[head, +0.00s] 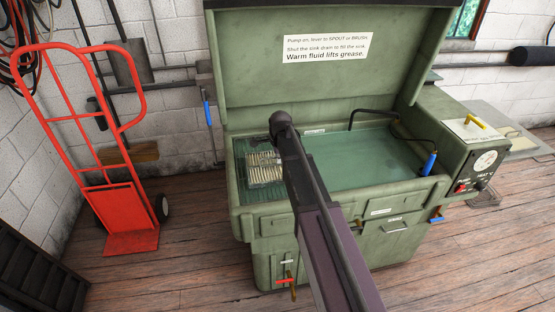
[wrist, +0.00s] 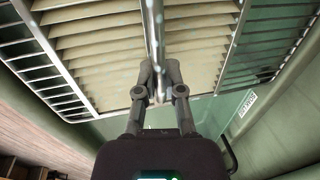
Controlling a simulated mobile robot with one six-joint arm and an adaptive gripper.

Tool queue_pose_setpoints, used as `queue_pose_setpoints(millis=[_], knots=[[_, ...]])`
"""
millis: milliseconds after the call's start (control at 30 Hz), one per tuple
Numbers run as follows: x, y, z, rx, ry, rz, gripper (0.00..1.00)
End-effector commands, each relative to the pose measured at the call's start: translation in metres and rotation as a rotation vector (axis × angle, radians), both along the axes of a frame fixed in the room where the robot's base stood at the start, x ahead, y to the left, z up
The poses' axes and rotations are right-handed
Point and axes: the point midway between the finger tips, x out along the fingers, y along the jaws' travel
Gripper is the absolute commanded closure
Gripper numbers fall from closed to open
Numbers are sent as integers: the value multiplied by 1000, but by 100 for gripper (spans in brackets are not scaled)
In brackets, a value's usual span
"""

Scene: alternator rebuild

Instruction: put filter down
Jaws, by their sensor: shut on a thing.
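The filter (head: 264,168) is a cream pleated block in a metal frame, at the left end of the green parts washer's basin. In the wrist view the filter (wrist: 105,50) fills the upper middle, with a metal bar running down its centre. My gripper (wrist: 160,85) is shut on the lower end of that bar, at the filter's near edge. A wire rack (wrist: 45,72) shows beside the filter. I cannot tell whether the filter rests on the rack or hangs just above it. In the head view my arm hides the gripper and part of the filter's right side.
The washer's raised lid (head: 330,85) stands behind the basin. Teal fluid or floor (head: 365,160) fills the open basin to the right. A blue-handled brush (head: 430,163) and a control box (head: 485,165) are at the right. A red hand truck (head: 125,205) stands left.

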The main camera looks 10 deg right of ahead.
Motion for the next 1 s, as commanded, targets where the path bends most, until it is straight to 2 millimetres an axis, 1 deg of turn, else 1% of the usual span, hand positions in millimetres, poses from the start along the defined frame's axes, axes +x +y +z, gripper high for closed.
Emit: queue_pose_setpoints(millis=[233,267,300,367,400,767,1000], knots=[[0,0,-3,0,0,0,100],[0,0,-3,0,0,0,85],[0,0,-2,0,0,0,73],[0,0,-2,0,0,0,56],[0,0,-2,0,0,0,54],[0,0,-2,0,0,0,54],[-1,0,5,0,0,0,54]])
